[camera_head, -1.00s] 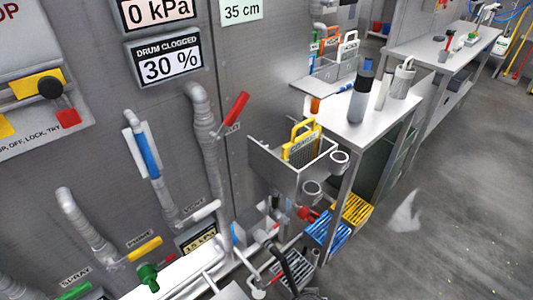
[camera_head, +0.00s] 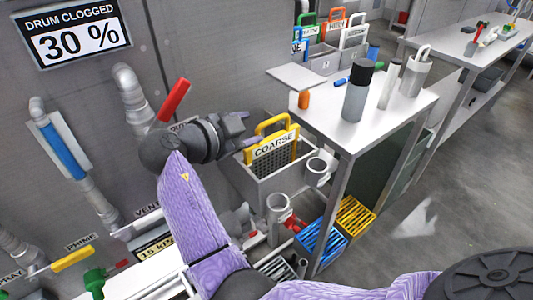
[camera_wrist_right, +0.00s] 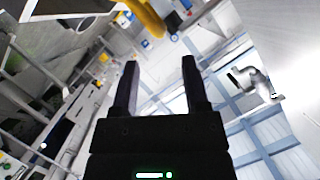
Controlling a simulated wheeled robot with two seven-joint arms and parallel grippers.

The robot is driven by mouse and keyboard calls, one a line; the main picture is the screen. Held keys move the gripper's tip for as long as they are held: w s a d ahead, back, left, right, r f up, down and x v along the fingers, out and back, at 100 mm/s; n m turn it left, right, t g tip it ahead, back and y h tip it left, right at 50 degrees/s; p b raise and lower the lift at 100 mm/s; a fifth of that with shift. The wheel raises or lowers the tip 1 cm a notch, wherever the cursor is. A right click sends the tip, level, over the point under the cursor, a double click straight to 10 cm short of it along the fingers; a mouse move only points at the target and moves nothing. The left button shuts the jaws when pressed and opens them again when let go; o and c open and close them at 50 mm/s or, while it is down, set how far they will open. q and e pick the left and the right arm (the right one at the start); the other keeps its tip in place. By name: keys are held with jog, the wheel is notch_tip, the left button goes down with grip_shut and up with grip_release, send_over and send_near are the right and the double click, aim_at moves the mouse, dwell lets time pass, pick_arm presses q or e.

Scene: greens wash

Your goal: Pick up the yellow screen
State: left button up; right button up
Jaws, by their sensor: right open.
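The yellow screen (camera_head: 272,143), labelled COARSE, stands upright in a grey open bin (camera_head: 274,184), with its yellow handle (camera_head: 268,122) on top. My right gripper (camera_head: 243,127) is just left of the handle, open and apparently empty. In the right wrist view, the open fingers (camera_wrist_right: 158,75) point up the picture. A curved yellow bar (camera_wrist_right: 147,17), apparently the handle, lies beyond the fingertips, not between them. My left gripper is not in view.
The white table (camera_head: 330,119) to the right holds a dark-capped bottle (camera_head: 355,95) and a grey canister (camera_head: 413,77). Cup-like holders (camera_head: 317,170) sit beside the bin. Other framed screens (camera_head: 335,33) stand behind.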

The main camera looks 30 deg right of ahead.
aim_at(271, 121)
jog(key=x, duration=0.8)
jog(key=shift+d+r+b, duration=0.1)
jog(key=shift+d+b, duration=0.05)
jog(key=shift+b, duration=0.2)
grip_shut()
dwell(0.9)
